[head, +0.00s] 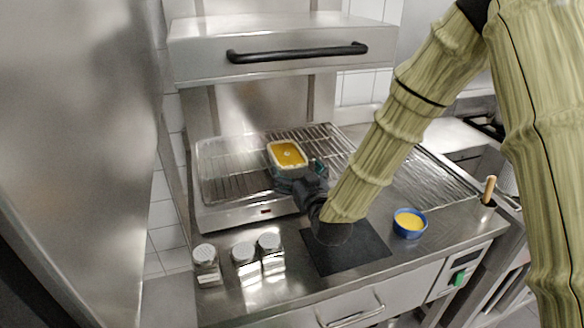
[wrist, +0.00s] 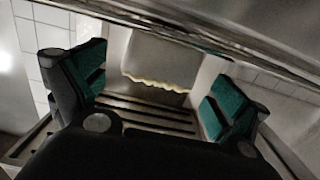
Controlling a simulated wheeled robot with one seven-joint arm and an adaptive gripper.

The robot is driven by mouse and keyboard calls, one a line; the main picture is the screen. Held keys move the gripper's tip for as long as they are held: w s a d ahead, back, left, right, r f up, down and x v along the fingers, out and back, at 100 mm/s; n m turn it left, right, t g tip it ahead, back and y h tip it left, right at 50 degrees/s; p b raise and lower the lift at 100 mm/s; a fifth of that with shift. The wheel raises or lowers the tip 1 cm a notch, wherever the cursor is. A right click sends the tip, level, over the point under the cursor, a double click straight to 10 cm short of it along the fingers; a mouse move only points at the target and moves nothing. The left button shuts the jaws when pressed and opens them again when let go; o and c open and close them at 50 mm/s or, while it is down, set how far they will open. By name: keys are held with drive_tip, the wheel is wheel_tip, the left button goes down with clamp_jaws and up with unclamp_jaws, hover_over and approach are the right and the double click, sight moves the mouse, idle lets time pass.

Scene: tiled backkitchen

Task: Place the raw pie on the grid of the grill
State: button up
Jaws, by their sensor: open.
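The raw pie (head: 288,154), rectangular with a yellow filling and pale rim, appears to rest on the wire grid (head: 235,168) of the grill, under the raised steel hood. My gripper (head: 297,174) is at the near side of the pie, partly hidden by my wrist. In the wrist view my gripper (wrist: 160,88) is open, its green-padded fingers wide apart. The pie (wrist: 160,62) shows there as a grey side with a wavy pale edge, beyond and between the fingers and apart from both. Dark grid bars (wrist: 150,115) run below it.
The hood (head: 290,45) with its black handle hangs above the grill. Several glass shakers (head: 245,262) stand at the front left. A dark mat (head: 345,247) lies on the counter, with a blue bowl of yellow content (head: 409,223) to its right. A wooden handle (head: 489,189) stands farther right.

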drive_tip(key=b+v, duration=0.1)
drive_tip(key=v, duration=0.5)
drive_tip(key=shift+s, duration=0.35)
drive_tip(key=shift+d+r, duration=0.1)
